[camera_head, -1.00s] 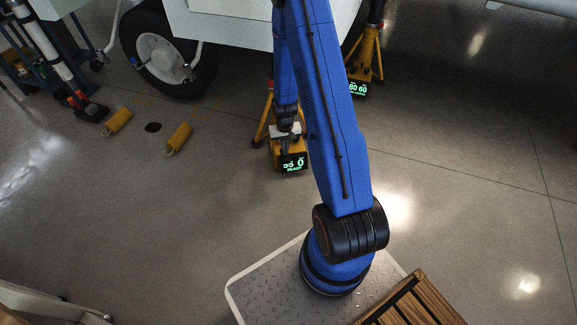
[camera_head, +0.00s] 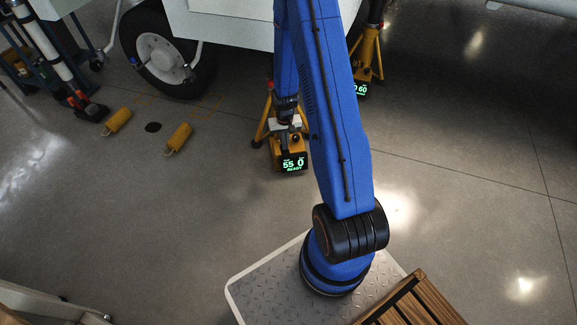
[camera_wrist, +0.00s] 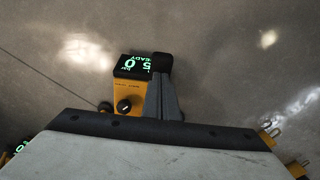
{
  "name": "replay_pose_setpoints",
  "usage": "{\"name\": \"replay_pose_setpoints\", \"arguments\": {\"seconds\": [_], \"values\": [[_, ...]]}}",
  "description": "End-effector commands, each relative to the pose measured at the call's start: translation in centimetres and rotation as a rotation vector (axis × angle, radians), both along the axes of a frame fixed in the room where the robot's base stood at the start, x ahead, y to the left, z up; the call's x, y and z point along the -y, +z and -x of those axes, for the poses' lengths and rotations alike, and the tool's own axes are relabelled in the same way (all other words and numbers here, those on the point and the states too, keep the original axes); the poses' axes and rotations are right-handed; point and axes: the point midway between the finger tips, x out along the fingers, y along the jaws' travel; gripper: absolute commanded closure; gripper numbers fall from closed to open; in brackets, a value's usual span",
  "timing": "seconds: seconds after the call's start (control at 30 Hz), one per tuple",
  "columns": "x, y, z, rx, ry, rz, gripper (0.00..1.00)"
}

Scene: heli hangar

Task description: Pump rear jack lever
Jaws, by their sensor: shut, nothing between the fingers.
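The near jack (camera_head: 275,148) is yellow, with splayed legs and a lit green display (camera_head: 293,164) reading 55, 0 and READY. In the wrist view its yellow box (camera_wrist: 127,98) shows a dark knob and the same display (camera_wrist: 133,66). My gripper (camera_head: 284,143) is over this jack, just behind the display. In the wrist view my gripper (camera_wrist: 163,72) is shut and empty, pointing past the right side of the box. The lever is not clearly distinguishable from the dark fingertips, so I cannot tell whether they touch it.
A second yellow jack (camera_head: 368,55) stands to the right, partly behind my arm. A large wheel (camera_head: 165,50) and white body (camera_head: 230,22) are at the back. Two yellow chocks (camera_head: 178,138) lie on the floor at left. A wooden slatted thing (camera_head: 420,300) is front right. Open floor surrounds the near jack.

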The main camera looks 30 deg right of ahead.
Motion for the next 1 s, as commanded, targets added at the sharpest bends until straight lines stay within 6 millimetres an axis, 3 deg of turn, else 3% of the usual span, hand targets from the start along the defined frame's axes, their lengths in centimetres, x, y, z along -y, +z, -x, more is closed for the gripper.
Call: {"name": "replay_pose_setpoints", "arguments": {"seconds": [0.5, 1.0], "values": [[0.0, -0.2, 0.0, 0.0, 0.0, 0.0, 1.0], [0.0, -3.6, 0.0, -0.001, 0.0, 0.0, 1.0]]}}
